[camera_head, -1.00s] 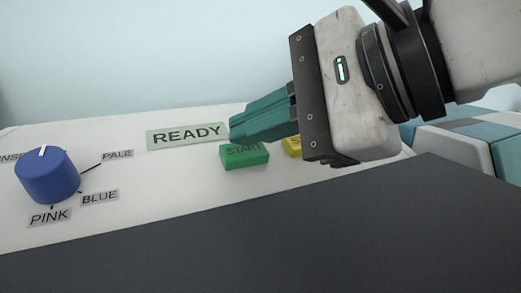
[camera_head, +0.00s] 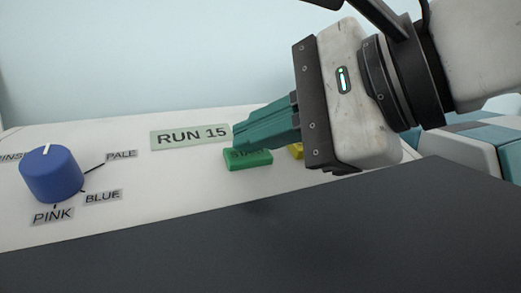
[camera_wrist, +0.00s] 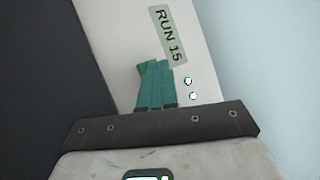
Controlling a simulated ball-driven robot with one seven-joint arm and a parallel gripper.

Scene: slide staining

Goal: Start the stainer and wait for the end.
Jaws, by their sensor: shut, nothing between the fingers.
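The stainer's white panel (camera_head: 120,215) carries a display (camera_head: 191,136) that reads "RUN 15"; the display also shows in the wrist view (camera_wrist: 168,36). The green START button (camera_head: 248,160) is just below and right of the display, its top partly covered by my gripper (camera_head: 236,138). My gripper is shut and empty, its teal fingertips at the START button; I cannot tell whether they touch it. In the wrist view the fingers (camera_wrist: 154,70) hide most of the green button (camera_wrist: 147,67).
A blue knob (camera_head: 50,174) stands at the left, among labels including PALE, BLUE and PINK. A yellow button (camera_head: 296,151) is mostly hidden behind my gripper. A dark surface (camera_head: 250,235) fills the front. Two small round lights (camera_wrist: 188,81) show beside the fingers.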

